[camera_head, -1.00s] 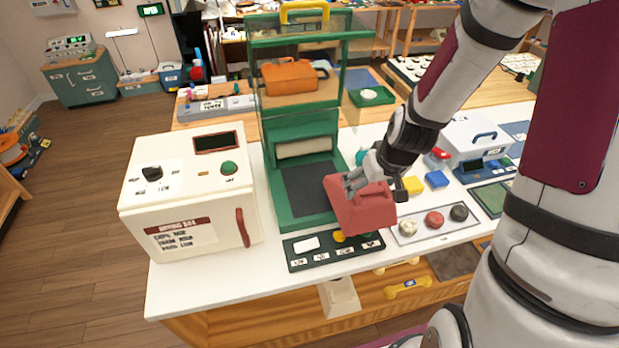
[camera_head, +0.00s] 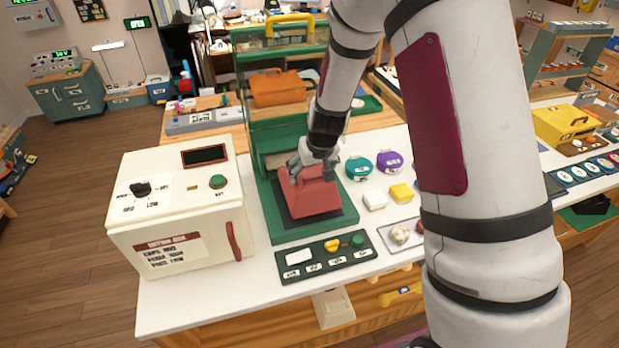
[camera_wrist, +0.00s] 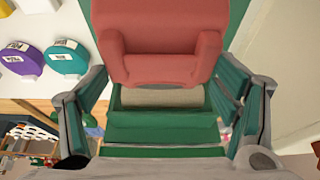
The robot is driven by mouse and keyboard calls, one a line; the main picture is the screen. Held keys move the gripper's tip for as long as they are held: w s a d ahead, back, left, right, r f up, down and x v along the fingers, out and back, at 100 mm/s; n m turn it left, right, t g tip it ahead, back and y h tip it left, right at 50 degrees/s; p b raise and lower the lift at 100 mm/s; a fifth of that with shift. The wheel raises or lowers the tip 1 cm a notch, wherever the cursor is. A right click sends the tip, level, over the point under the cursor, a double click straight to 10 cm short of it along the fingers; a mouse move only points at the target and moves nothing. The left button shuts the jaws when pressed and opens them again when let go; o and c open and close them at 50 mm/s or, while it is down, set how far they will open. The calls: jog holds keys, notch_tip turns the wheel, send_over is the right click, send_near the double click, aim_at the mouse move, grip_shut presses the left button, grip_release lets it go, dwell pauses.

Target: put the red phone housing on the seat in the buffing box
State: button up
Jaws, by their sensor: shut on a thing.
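The red phone housing (camera_head: 312,195) is over the dark seat pad (camera_head: 284,206) in the green buffing box (camera_head: 335,225). It covers most of the pad, and I cannot tell whether it touches it. My gripper (camera_head: 313,165) is shut on the top of the housing, coming from above and behind. In the wrist view the housing (camera_wrist: 160,55) shows at the top, ahead of my teal-padded fingers (camera_wrist: 165,105). The pale roller (camera_wrist: 160,97) lies behind it. The box's clear cover is raised.
A white box (camera_head: 175,220) with a dial and red handle stands to the left. A button panel (camera_head: 325,257) lies in front. Teal (camera_head: 359,167) and purple (camera_head: 390,161) round items and small blocks sit to the right.

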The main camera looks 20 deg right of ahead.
jog(key=shift+w+a+f, duration=0.1)
jog(key=shift+w+a, duration=0.2)
jog(key=shift+w, duration=0.25)
jog(key=shift+f+p, duration=0.45)
jog(key=shift+f, duration=1.25)
jog(key=shift+f, duration=0.15)
jog(key=o, duration=1.8)
jog(key=shift+o, duration=0.2)
